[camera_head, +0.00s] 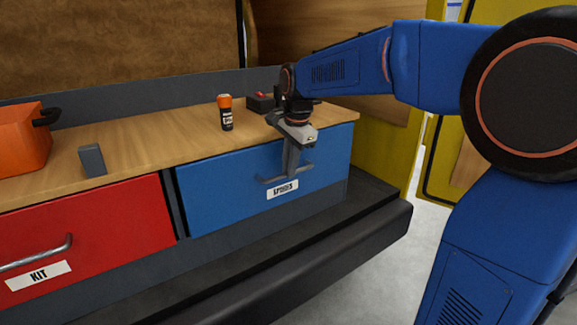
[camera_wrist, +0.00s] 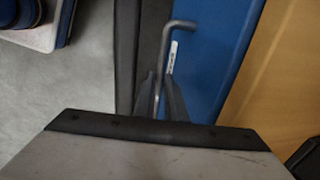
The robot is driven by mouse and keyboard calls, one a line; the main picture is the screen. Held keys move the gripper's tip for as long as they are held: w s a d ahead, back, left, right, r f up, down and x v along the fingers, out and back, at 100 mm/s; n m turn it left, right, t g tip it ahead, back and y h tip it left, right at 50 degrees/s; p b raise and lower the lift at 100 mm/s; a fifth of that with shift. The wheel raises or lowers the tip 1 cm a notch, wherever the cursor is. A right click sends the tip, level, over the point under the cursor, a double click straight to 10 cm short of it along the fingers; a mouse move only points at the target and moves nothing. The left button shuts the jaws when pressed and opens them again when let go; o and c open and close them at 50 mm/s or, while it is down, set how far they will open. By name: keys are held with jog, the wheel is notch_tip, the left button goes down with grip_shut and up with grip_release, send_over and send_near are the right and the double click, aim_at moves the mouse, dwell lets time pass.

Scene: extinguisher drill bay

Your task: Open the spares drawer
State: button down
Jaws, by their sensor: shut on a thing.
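The spares drawer has a blue front (camera_head: 225,190) with a white label (camera_head: 283,189) and a grey bar handle (camera_head: 266,181). The front looks about flush with the cabinet. My gripper (camera_head: 290,174) points down in front of it, and its fingers are shut on the handle. In the wrist view the handle (camera_wrist: 175,24) runs between the two dark fingers (camera_wrist: 158,108). The blue front (camera_wrist: 212,50) lies to the right of it there. The gripper body hides part of the handle.
A red drawer labelled KIT (camera_head: 100,240) is at the left. On the wooden worktop (camera_head: 160,140) are an orange bin (camera_head: 20,145), a grey block (camera_head: 92,160), an orange-topped black can (camera_head: 225,113) and a dark box with a red top (camera_head: 260,102). A dark ledge (camera_head: 300,250) runs below the drawers.

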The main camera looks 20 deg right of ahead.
jog(key=s+d, duration=0.4)
jog(key=s, duration=0.9)
jog(key=s+d, duration=0.4)
jog(key=s, duration=0.9)
jog(key=shift+d, duration=0.25)
jog(key=c, duration=1.8)
grip_release()
jog(key=shift+r, duration=0.1)
jog(key=s+r, duration=0.1)
jog(key=r, duration=0.4)
jog(key=s+r, duration=0.1)
jog(key=r, duration=0.5)
jog(key=s+d+r, duration=0.1)
jog(key=r, duration=0.5)
jog(key=shift+s, duration=0.15)
jog(key=shift+s, duration=0.1)
